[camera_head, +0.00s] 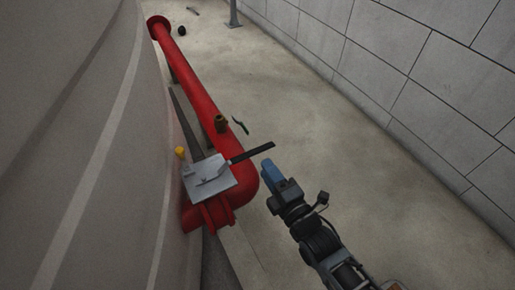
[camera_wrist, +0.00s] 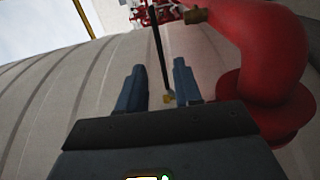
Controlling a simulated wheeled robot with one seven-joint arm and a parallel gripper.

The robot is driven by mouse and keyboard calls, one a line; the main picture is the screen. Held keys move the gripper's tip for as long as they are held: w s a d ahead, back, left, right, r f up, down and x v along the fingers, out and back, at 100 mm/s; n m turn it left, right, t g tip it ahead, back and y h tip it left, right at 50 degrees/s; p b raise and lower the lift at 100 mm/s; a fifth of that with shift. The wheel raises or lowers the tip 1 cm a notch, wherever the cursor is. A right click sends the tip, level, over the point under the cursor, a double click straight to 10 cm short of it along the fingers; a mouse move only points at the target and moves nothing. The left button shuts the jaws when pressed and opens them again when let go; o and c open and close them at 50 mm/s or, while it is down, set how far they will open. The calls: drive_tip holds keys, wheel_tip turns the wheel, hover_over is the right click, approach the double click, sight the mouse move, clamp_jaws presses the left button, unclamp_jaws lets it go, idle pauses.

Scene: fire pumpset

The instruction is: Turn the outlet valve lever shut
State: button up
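The outlet valve lever is a thin black bar (camera_head: 252,153) that sticks out to the right from a grey metal plate (camera_head: 209,178) over the red pipe (camera_head: 197,85). My gripper (camera_head: 270,168) is just below and right of the lever's free end, with a small gap seen in the head view. In the wrist view my gripper (camera_wrist: 159,66) has its two blue-grey fingers apart, with nothing clamped. A dark bar (camera_wrist: 159,45), apparently the lever, runs up the picture between the fingertips; I cannot tell whether it lies between them or beyond.
A yellow knob (camera_head: 180,152) sits beside the curved grey tank wall (camera_head: 75,150). Bare floor (camera_head: 320,130) lies right of the pipe, up to a block wall (camera_head: 430,80).

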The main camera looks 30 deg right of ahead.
sight(256, 154)
drive_tip(key=shift+w+b, duration=1)
drive_tip(key=shift+w, duration=3)
drive_tip(key=shift+c, duration=0.4)
clamp_jaws()
drive_tip(key=shift+r, duration=0.1)
